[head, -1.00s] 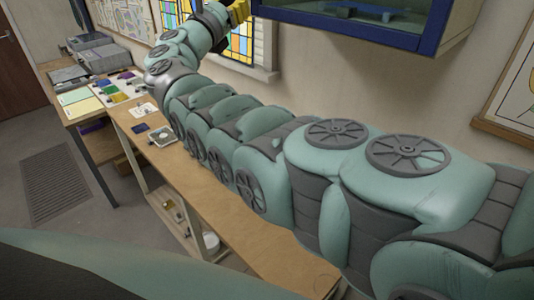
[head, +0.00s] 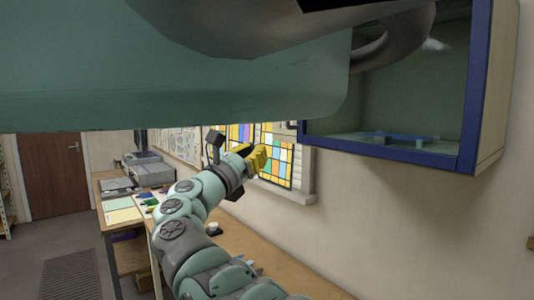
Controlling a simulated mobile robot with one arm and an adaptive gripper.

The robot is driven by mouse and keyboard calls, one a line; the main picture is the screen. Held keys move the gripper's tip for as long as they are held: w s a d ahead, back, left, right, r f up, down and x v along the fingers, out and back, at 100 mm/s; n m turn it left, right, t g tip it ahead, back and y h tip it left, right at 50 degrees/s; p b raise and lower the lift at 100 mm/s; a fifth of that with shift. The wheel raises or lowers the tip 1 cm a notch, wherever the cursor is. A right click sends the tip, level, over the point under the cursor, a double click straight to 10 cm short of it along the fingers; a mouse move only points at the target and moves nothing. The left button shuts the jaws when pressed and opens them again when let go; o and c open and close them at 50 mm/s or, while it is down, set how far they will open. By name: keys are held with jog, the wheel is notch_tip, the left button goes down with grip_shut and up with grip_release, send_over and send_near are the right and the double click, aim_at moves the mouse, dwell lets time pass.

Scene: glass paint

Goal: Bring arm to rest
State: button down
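My gripper (head: 259,158), with yellow fingers, is at the end of my arm in the middle of the head view. It is raised above the workbench and lies in front of the stained-glass window (head: 281,170). It looks apart from the glass, but the gap is hard to judge. The fingers are small and seen from the side, so whether they are open or shut does not show. I see no object in them. My teal arm runs up from the bottom of the picture. A large teal part of my own body hides the top left.
A blue-framed wall cabinet (head: 400,148) hangs at the right, with a small blue item (head: 395,136) inside. The wooden workbench (head: 285,274) runs below my arm along the wall. A side table (head: 122,214) with sheets and grey trays (head: 150,170) stands left.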

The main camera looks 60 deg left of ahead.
jog(key=shift+b+v, duration=0.45)
jog(key=shift+v, duration=1.05)
jog(key=shift+s+a, duration=0.1)
jog(key=shift+s, duration=0.05)
